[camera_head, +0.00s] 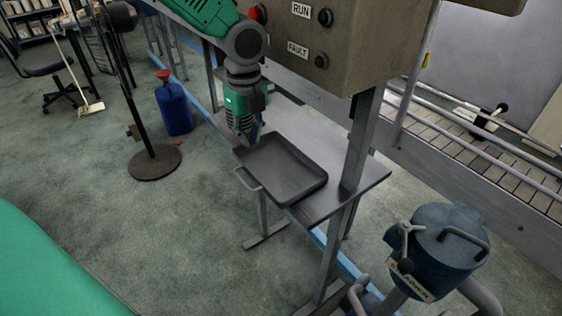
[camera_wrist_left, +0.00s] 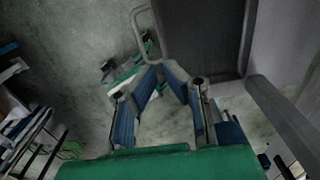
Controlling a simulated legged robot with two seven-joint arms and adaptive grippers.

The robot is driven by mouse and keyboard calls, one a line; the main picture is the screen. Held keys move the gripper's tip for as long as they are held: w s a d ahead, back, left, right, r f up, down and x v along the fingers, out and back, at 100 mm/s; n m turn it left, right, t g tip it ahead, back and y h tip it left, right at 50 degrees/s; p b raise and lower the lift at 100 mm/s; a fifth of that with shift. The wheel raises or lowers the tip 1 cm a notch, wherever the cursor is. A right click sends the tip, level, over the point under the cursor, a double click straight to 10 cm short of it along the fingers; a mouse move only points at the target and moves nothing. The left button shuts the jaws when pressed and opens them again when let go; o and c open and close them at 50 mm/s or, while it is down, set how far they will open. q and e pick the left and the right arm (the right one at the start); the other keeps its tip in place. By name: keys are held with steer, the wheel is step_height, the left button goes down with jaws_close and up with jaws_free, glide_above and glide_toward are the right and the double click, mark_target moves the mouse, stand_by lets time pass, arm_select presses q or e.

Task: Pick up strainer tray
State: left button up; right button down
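The dark grey shallow tray (camera_head: 285,168) lies on the metal shelf under the control box, with a thin bar handle (camera_head: 247,180) on its left side. In the left wrist view the tray (camera_wrist_left: 205,35) fills the upper right, and its handle (camera_wrist_left: 139,28) is beyond the fingertips. My left gripper (camera_head: 250,139) points down at the tray's far left corner; contact cannot be told. Its two fingers (camera_wrist_left: 163,66) look apart and empty, with a narrow gap at the tips. My right gripper is not in view.
A grey post (camera_head: 360,150) stands right of the tray, under the control box (camera_head: 350,40). A blue strainer housing (camera_head: 440,245) stands at lower right. A blue container with a red funnel (camera_head: 173,105) and a stand base (camera_head: 153,163) are on the floor left. A roller conveyor (camera_head: 490,150) runs behind.

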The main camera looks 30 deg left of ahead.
mark_target(254, 176)
arm_select(q)
step_height(254, 176, down, 13)
steer(key=shift+r+b, duration=0.15)
steer(key=shift+b, duration=0.45)
jaws_close()
